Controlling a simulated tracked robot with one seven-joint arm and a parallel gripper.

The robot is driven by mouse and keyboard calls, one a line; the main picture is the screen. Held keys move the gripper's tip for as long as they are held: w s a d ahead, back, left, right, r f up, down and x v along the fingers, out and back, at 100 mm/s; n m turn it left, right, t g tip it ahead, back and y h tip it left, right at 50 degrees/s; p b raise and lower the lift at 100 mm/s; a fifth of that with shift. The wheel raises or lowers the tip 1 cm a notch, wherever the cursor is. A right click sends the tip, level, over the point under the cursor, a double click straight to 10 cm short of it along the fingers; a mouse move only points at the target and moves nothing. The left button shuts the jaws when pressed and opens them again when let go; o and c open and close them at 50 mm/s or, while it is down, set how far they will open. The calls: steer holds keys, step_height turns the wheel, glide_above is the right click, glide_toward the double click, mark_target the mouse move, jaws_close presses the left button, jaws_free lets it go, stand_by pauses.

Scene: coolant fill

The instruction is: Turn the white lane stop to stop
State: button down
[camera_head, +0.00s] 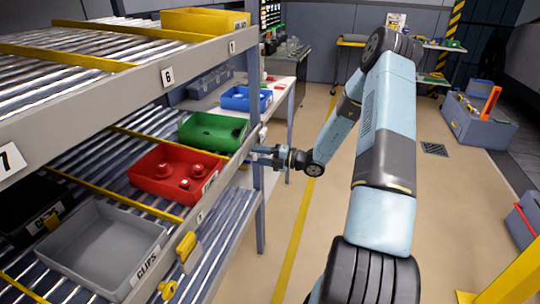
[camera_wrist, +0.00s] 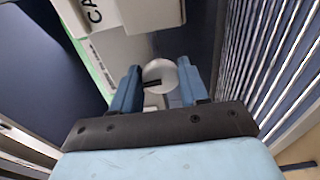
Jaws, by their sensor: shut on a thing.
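The white lane stop (camera_wrist: 160,72) shows in the wrist view as a pale round knob with a dark mark on it, between my two blue fingers. My gripper (camera_wrist: 158,86) is shut on it, one finger on each side. In the head view my gripper (camera_head: 256,154) reaches left to the rack's front rail, beside the green bin (camera_head: 214,130). A small white part (camera_head: 262,133) shows just above it there; I cannot tell if it belongs to the lane stop. The stop's turned position is not clear.
A red bin (camera_head: 160,190) with red parts and a grey bin (camera_head: 90,255) marked CLIPS lie on the rack's rollers. Yellow lane stops (camera_head: 186,247) sit on the front rail. A rack post (camera_head: 260,210) stands close to my gripper.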

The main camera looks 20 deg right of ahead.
steer(key=shift+s+f, duration=0.1)
steer(key=shift+f, duration=0.05)
steer(key=c, duration=0.8)
jaws_free()
steer(key=shift+o, duration=0.9)
steer(key=v, duration=1.3)
steer(key=shift+s+d, duration=0.15)
steer(key=shift+d, duration=0.2)
